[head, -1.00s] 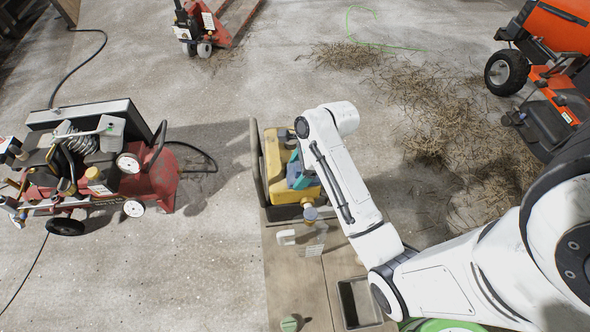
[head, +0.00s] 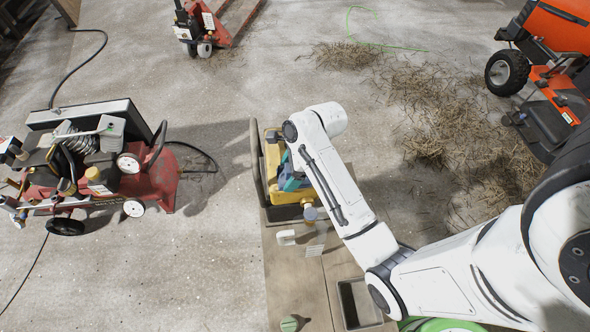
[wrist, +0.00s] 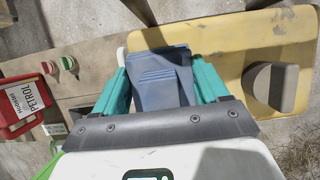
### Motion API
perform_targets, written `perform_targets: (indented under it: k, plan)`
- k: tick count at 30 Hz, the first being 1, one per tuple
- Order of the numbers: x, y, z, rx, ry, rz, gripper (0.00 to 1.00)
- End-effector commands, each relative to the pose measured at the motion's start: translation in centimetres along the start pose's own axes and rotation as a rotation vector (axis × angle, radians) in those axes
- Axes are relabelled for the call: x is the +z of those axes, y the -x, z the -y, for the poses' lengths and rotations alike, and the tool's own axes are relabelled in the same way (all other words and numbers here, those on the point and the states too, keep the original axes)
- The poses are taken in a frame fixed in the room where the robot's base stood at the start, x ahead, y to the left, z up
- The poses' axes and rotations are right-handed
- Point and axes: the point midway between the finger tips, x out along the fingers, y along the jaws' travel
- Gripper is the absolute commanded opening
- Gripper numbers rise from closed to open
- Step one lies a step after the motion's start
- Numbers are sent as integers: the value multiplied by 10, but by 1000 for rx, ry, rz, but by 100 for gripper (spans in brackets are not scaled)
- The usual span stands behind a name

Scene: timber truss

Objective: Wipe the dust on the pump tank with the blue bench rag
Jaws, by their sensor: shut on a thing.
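The blue rag (wrist: 165,80) is held between the two teal fingers of my gripper (wrist: 162,76), which is shut on it. The yellow pump tank (wrist: 222,45) lies under and beyond the rag in the wrist view. In the head view the yellow tank (head: 273,155) sits at the far end of the bench, partly covered by my arm. My gripper is over the tank there, with a bit of the blue rag (head: 291,184) showing. I cannot tell whether the rag touches the tank. Dust cannot be made out clearly.
The wooden bench (head: 290,265) carries a grey tray (head: 358,303) and a green-topped item (head: 290,324). A red petrol can (wrist: 24,98) shows in the wrist view. A red wheeled machine (head: 150,180) stands left, an orange mower (head: 555,30) right.

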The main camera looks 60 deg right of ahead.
Motion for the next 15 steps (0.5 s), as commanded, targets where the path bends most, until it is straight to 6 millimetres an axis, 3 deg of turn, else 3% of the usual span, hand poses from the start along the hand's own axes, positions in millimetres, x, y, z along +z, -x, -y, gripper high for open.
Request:
perform_targets:
  k: [15]
  plan:
    - [-18, 7, 0, -2, -3, -1, 45]
